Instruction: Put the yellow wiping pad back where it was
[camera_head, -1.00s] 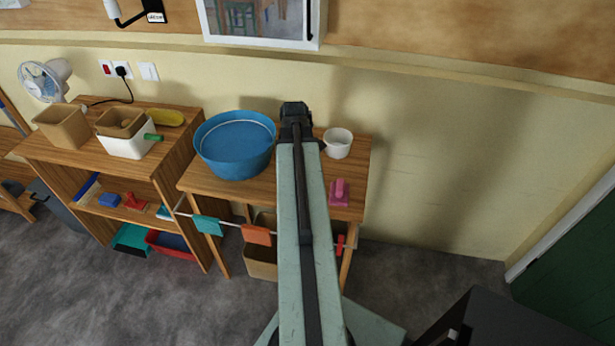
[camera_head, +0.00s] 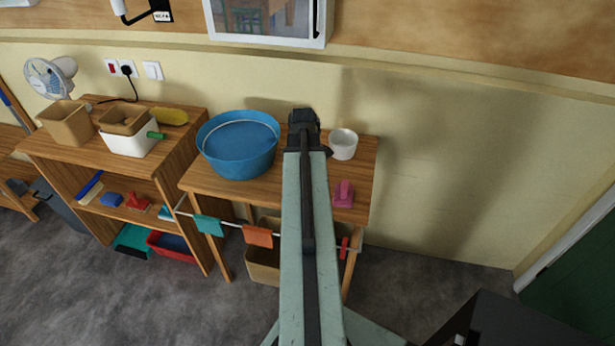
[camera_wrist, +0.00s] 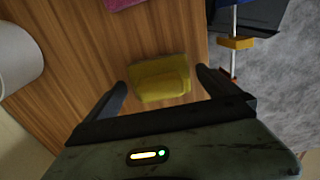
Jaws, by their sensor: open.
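The yellow wiping pad (camera_wrist: 165,88) lies on the wooden table top in the wrist view, near the table's edge. My gripper (camera_wrist: 162,80) is open, with one dark finger on each side of the pad. I see a gap on both sides, so the fingers do not grip it. In the head view my gripper (camera_head: 303,120) is over the table (camera_head: 358,170), between the blue tub and the white cup. There the pad is hidden behind my arm.
The blue tub (camera_head: 237,147) stands left of my arm, the white cup (camera_head: 343,145) right of it. A pink pad-like object (camera_head: 344,193) is near the front edge. Cloths hang on a front rail (camera_head: 228,226). A shelf (camera_head: 185,150) with boxes stands at left.

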